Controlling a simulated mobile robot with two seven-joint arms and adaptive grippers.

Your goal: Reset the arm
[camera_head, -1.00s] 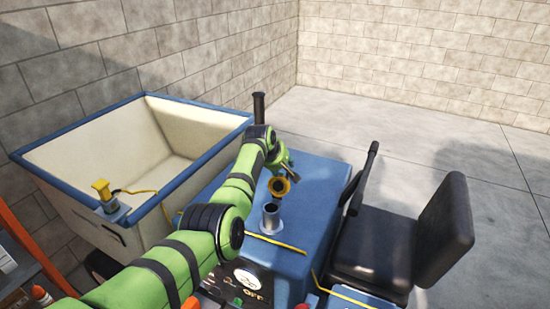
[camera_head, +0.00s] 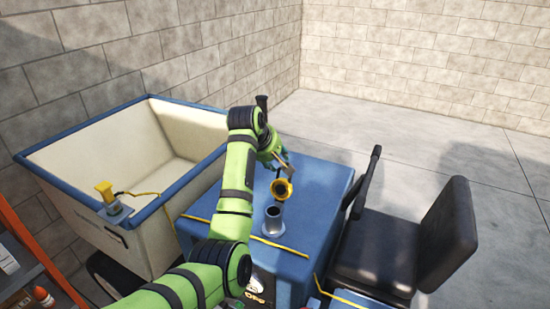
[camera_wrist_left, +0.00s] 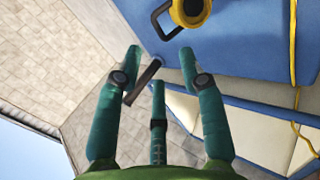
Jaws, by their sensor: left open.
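My left arm comes in from the lower left across the blue vehicle body (camera_head: 325,180). Its gripper (camera_head: 283,166) is open above the body, just behind the yellow fuel cap (camera_head: 283,189). In the left wrist view the spread teal fingers (camera_wrist_left: 160,60) have nothing between them. The yellow cap (camera_wrist_left: 190,10) lies beyond the fingertips, at the top edge, apart from them. In the head view the cap is tilted over the grey filler neck (camera_head: 273,221), which stands open. My right gripper is not in view.
A black seat (camera_head: 385,250) is at the right. Open floor (camera_head: 410,130) lies behind.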

